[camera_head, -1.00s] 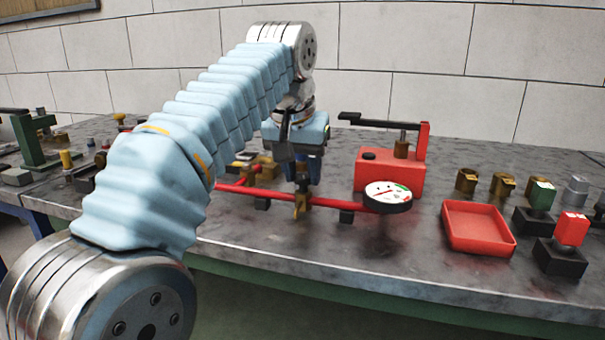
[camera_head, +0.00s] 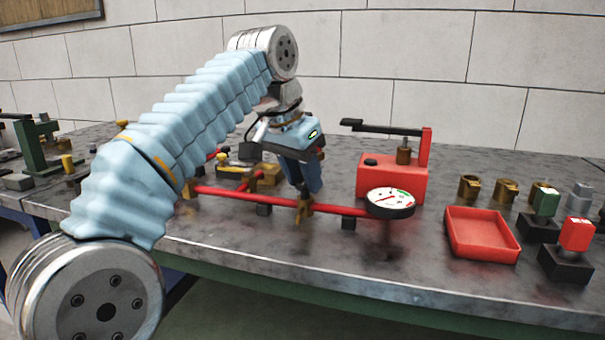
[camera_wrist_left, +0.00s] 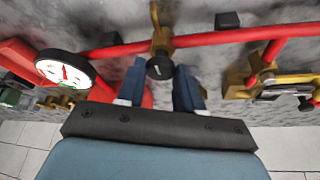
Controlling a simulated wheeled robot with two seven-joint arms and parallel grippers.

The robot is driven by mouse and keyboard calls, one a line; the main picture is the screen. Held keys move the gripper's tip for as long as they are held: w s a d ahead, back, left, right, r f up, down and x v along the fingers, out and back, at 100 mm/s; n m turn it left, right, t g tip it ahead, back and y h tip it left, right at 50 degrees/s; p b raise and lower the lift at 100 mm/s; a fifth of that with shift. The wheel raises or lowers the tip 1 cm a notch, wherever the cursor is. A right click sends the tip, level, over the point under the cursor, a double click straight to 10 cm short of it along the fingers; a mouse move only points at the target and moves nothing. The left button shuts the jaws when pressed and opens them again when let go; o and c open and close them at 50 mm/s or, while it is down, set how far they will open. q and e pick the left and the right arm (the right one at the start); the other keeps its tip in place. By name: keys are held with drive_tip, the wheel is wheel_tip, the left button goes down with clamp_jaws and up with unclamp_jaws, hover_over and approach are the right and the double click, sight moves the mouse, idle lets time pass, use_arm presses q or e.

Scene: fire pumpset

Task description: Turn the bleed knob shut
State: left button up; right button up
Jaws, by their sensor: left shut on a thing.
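The bleed knob (camera_wrist_left: 160,68), black and round with a pale mark, sits on a brass fitting (camera_wrist_left: 161,42) on the red pipe (camera_wrist_left: 215,38) in the left wrist view. The brass fitting also shows in the head view (camera_head: 304,209), where the knob is hidden by my fingers. My left gripper (camera_wrist_left: 161,88) has one blue finger on each side of the knob and is shut on it. In the head view my left gripper (camera_head: 304,188) reaches down to the pipe, its body tilted. My right gripper is in neither view.
A white-faced gauge (camera_head: 390,199) ends the pipe on the right. Behind it stands a red hand pump (camera_head: 392,178) with a black lever. A red tray (camera_head: 482,235) and several brass fittings lie right. The bench's front strip is bare.

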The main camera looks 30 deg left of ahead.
use_arm(q)
drive_tip(key=o, duration=1)
drive_tip(key=shift+o, duration=0.2)
drive_tip(key=p+v, duration=0.5)
drive_tip(key=v, duration=0.9)
